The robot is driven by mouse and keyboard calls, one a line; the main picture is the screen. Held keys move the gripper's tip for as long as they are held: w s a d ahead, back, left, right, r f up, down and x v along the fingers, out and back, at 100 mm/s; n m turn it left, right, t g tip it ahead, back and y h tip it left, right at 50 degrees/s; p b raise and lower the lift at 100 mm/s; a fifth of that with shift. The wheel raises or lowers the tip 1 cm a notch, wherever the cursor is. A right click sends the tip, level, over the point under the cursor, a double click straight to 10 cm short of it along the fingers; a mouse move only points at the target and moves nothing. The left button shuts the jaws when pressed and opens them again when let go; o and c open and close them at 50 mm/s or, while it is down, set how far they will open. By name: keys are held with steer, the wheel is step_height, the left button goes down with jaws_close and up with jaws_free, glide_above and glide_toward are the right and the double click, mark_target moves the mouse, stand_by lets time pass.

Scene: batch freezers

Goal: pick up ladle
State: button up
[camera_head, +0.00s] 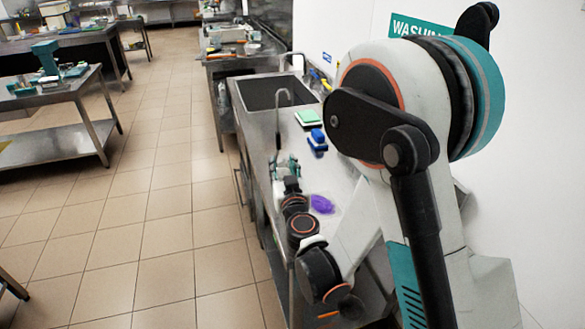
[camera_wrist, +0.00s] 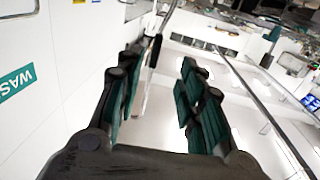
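No ladle can be made out for sure in the head view, where my arm hides part of the counter.
The counter (camera_head: 340,183) holds a purple item (camera_head: 322,204), a blue brush-like item (camera_head: 318,138) and a green-and-white sponge (camera_head: 308,117). The sink (camera_head: 262,92) lies beyond. A wall stands close on the right; the tiled floor (camera_head: 150,190) on the left is clear.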

mark_target(279, 144)
steer(key=w, duration=0.3)
steer(key=w+a, duration=0.1)
steer(key=w, duration=0.3)
steer(key=shift+a+b, duration=0.15)
steer(key=shift+b, duration=0.15)
steer(key=shift+w+a+r+b, duration=0.15)
steer(key=shift+w+b, duration=0.3)
steer(key=shift+w, duration=0.95)
steer(key=shift+w+a+r+b, duration=0.1)
steer(key=shift+w+b, duration=0.35)
steer(key=shift+w, duration=0.95)
steer(key=shift+c, duration=0.6)
jaws_close()
